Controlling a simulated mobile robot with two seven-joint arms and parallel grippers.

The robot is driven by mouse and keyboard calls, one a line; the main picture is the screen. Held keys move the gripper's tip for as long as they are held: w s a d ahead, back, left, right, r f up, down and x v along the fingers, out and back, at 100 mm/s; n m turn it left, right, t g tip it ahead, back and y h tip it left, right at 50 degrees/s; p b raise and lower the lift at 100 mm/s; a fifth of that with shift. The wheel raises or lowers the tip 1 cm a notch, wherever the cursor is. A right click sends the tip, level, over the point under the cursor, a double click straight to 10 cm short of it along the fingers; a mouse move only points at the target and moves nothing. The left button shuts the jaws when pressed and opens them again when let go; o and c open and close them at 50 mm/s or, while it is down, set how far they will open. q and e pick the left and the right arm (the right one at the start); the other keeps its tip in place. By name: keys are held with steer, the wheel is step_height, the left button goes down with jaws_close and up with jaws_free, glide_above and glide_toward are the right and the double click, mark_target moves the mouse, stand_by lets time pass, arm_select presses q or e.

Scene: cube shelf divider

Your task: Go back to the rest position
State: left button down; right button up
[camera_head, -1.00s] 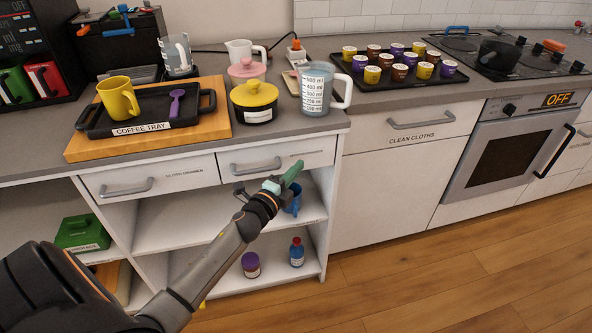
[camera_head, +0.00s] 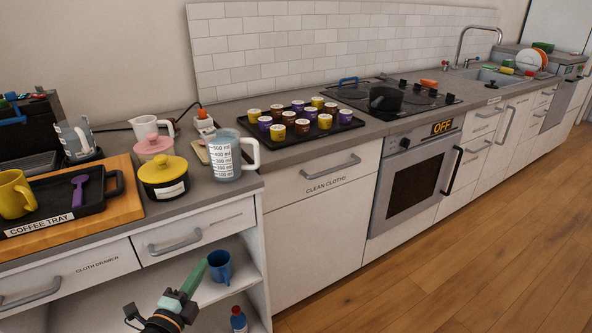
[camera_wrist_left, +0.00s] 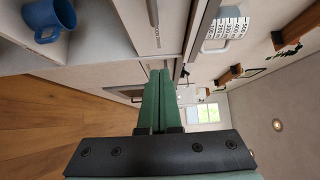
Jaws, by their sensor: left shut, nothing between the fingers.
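In the left wrist view the shut fingers (camera_wrist_left: 158,100) point toward the cabinet fronts. A blue mug (camera_head: 218,266) stands on the shelf behind and right of the fingertips; it also shows in the left wrist view (camera_wrist_left: 48,20), apart from the fingers. My right gripper is in neither view.
The counter above holds the coffee tray (camera_head: 112,205), a yellow-lidded pot (camera_head: 164,190), a measuring jug (camera_head: 226,160) and a black tray (camera_head: 345,126) of small cups. The cloth drawer handle (camera_head: 175,243) juts out. Wooden floor (camera_head: 440,270) is clear at right.

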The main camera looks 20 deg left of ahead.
arm_select(q)
steer(key=s+d+f+n+g+h, duration=0.2)
steer(key=s+d+f+n+g, duration=0.2)
steer(key=s+d+f+n, duration=0.55)
steer(key=s+d+f+n+g+h, duration=0.2)
steer(key=s+d+f+n+g, duration=0.3)
steer(key=d, duration=0.7)
steer(key=s+a+r+p, duration=0.2)
steer(key=r+p, duration=0.5)
steer(key=p, duration=0.5)
steer(key=shift+s+a+r+n, duration=0.2)
steer(key=shift+s+r+n, duration=0.15)
steer(key=shift+s, duration=0.3)
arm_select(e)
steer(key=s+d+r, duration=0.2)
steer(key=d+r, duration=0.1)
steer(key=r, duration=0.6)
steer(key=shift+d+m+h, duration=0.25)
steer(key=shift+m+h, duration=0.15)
